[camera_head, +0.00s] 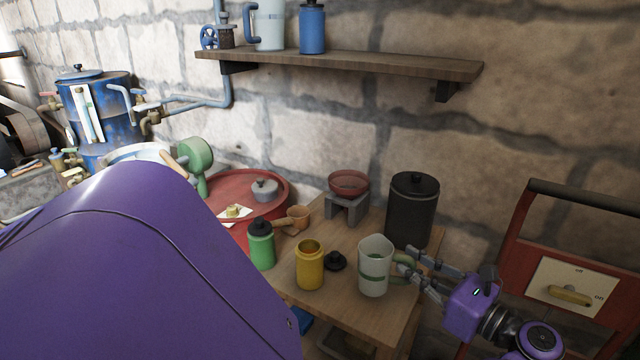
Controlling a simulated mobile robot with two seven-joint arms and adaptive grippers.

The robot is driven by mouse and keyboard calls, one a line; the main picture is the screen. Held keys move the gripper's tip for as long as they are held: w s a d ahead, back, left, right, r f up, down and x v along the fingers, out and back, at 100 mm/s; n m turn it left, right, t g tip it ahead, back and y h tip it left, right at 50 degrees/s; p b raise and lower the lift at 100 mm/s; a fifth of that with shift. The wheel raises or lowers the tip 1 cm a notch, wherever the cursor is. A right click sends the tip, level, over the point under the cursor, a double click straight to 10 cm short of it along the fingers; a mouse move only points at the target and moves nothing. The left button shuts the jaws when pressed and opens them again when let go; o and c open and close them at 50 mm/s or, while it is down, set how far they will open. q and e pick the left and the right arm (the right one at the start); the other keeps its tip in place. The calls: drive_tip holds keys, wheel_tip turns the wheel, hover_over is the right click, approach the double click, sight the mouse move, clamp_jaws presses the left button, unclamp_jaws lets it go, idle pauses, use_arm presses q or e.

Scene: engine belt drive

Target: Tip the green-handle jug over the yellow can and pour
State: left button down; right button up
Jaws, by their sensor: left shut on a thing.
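The green-handle jug (373,270), pale with a green band, stands about upright at the table's right front. Whether its base touches the wood is hard to tell. My left gripper (407,267) is shut on its green handle, at the jug's right side. The open yellow can (310,268) stands upright to the left of the jug, with a gap between them. A black lid (335,261) lies on the table between them. The inside of the can shows only in part. My right gripper is not in view.
A green can (261,246) with a black lid stands left of the yellow can. A black canister (412,210) and a red bowl on a stand (348,184) are behind. A wall shelf (350,66) hangs above. A red frame with a switch (566,287) is at right.

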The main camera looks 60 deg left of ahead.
sight(415, 262)
use_arm(q)
drive_tip(key=shift+w+d, duration=0.1)
drive_tip(key=shift+r, duration=0.2)
drive_tip(key=shift+r+p, duration=0.55)
drive_tip(key=shift+r, duration=1.25)
drive_tip(key=shift+f, duration=0.1)
